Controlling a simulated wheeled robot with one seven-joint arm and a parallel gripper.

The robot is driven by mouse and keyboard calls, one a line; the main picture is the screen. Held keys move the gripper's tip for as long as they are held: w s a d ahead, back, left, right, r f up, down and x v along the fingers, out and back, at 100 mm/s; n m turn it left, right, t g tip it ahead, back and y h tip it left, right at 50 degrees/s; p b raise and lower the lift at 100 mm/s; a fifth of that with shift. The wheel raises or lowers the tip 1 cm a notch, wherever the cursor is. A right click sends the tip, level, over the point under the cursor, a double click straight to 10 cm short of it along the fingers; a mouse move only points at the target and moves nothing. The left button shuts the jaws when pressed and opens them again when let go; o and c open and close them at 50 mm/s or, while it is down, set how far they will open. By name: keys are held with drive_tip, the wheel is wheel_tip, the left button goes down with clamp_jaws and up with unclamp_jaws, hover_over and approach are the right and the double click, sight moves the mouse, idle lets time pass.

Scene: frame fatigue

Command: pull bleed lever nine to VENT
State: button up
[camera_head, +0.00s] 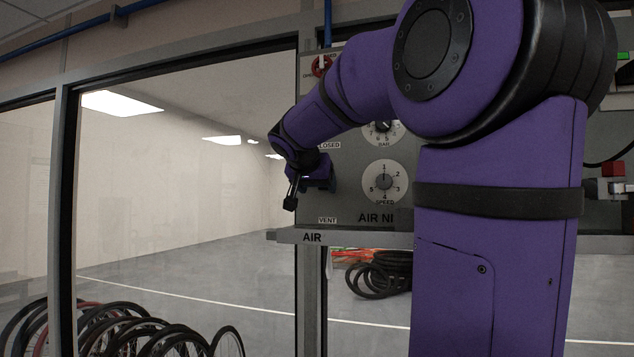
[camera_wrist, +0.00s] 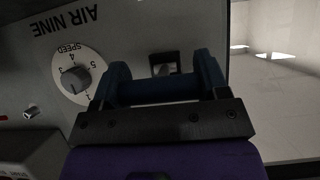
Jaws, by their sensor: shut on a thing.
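My gripper (camera_head: 306,186) is at the left side of the grey AIR NINE panel, between the CLOSED label (camera_head: 329,145) above and the VENT label (camera_head: 327,220) below. In the wrist view my gripper (camera_wrist: 163,80) has its two blue fingers spread either side of a dark blue crossbar (camera_wrist: 160,91), which seems to be the bleed lever's handle, and it is shut on it. A pale plate with a dark centre (camera_wrist: 164,66) shows on the panel just beyond the crossbar. My arm and gripper hide most of the lever in the head view.
A SPEED dial (camera_head: 384,182) and another dial (camera_head: 383,130) sit right of my gripper. A red valve knob (camera_head: 321,66) is above. A ledge marked AIR (camera_head: 312,237) juts out below.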

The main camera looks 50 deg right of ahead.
drive_tip(key=shift+f, duration=0.1)
idle(0.4)
drive_tip(key=o, duration=1.3)
drive_tip(key=shift+a, duration=0.1)
drive_tip(key=v, duration=1)
drive_tip(key=shift+s+a, duration=0.2)
drive_tip(key=shift+a, duration=0.15)
drive_tip(key=shift+c, duration=0.3)
